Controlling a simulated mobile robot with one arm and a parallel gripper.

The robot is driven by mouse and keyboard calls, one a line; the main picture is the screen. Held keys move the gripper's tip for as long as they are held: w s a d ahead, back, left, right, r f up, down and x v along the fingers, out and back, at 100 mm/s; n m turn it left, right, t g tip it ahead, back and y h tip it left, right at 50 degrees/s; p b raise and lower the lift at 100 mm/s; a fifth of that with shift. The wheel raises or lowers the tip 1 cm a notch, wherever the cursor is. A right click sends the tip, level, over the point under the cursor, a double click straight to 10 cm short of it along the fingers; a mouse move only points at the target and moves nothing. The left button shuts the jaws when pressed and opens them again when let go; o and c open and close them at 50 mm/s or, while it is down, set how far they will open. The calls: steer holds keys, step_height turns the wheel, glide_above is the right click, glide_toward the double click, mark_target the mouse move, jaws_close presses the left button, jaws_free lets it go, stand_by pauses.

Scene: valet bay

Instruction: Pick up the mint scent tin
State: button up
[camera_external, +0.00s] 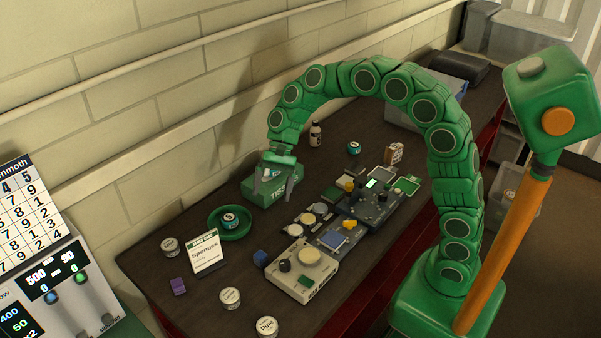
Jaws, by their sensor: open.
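Several small round tins stand on the dark bench. One with a teal and white label (230,219) sits in a green round dish (231,236). A similar teal tin (354,148) stands farther back. Pale-lidded tins are a left tin (169,245), a front tin (229,297) and one reading "Pine" (267,327). The other labels are too small to read, so I cannot tell which is mint. My gripper (273,192) is open, pointing down by the green tissue box, apart from all the tins. Whether it touches the box is unclear.
The green tissue box (279,194) is at or behind my fingers. A "Sponges" sign (205,252), a blue cube (260,258), a purple block (178,287) and a cream control box (302,270) stand nearby. Electronic panels (368,205) fill the middle right. A bottle (315,134) stands near the wall.

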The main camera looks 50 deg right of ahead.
steer(key=w+a+f+m+y, duration=0.3)
steer(key=w+a+f, duration=0.2)
steer(key=w+a, duration=0.6)
steer(key=m+y, duration=0.3)
steer(key=m, duration=0.2)
glide_toward(172, 241)
steer(key=x, duration=0.3)
steer(key=shift+w+a, duration=0.1)
steer(key=shift+a, duration=0.3)
steer(key=shift+s+x, duration=0.2)
steer(key=shift+x, duration=3.8)
steer(key=shift+d+f, duration=0.1)
steer(key=shift+d, duration=0.05)
steer(key=c, duration=1.1)
